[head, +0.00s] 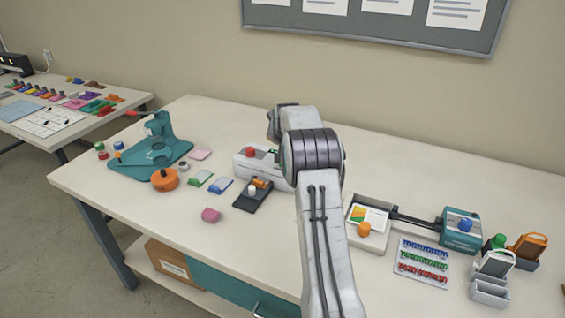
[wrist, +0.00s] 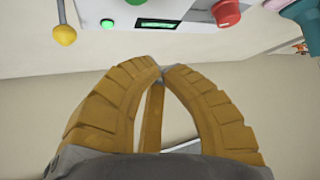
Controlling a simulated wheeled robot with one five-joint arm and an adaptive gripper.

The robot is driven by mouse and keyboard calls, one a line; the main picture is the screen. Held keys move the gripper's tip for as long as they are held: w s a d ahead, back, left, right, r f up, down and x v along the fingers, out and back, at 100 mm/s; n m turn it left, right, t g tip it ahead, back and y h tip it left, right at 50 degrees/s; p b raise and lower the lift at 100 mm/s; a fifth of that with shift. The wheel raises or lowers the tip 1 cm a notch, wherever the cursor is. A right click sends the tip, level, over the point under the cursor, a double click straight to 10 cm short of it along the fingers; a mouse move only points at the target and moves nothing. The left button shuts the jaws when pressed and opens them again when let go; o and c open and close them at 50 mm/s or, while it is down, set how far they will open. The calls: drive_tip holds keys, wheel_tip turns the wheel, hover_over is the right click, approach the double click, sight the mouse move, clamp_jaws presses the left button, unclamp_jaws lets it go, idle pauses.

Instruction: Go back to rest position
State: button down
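My gripper (wrist: 160,70) shows in the wrist view with ribbed tan fingers. Their tips come together at the top and nothing shows held between them. A narrow tan strip lies behind the gap between the fingers. In the head view my arm stretches up over the table, and the gripper itself is hidden behind it. In the wrist view, beyond the fingertips, is a pale panel with a green display (wrist: 157,23), a red knob (wrist: 226,12) and a yellow ball on a lever (wrist: 65,35).
A white machine (head: 243,168) stands behind my arm on the white table (head: 140,210). A teal press (head: 150,155) is at left. A tray (head: 368,245), a teal box (head: 461,240) and card holders (head: 489,291) are at right. The table's left front is mostly clear.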

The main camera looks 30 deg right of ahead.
idle(0.4)
drive_tip(key=s+a+r+n+g+y, duration=0.1)
drive_tip(key=s+a+r, duration=0.3)
drive_tip(key=s+a, duration=0.5)
drive_tip(key=s+a+r+n+g+y, duration=0.15)
drive_tip(key=s+a+r, duration=0.4)
drive_tip(key=a, duration=0.55)
drive_tip(key=s+a+f+n, duration=0.1)
drive_tip(key=s+a, duration=0.3)
drive_tip(key=s, duration=0.5)
drive_tip(key=s+a+f+n+g+y, duration=0.1)
drive_tip(key=s+a+f, duration=0.2)
drive_tip(key=s, duration=0.7)
drive_tip(key=s+a+f+n+g+y, duration=0.1)
drive_tip(key=s+a, duration=0.4)
drive_tip(key=s, duration=0.5)
drive_tip(key=shift+s+f, duration=0.2)
drive_tip(key=shift+f, duration=0.45)
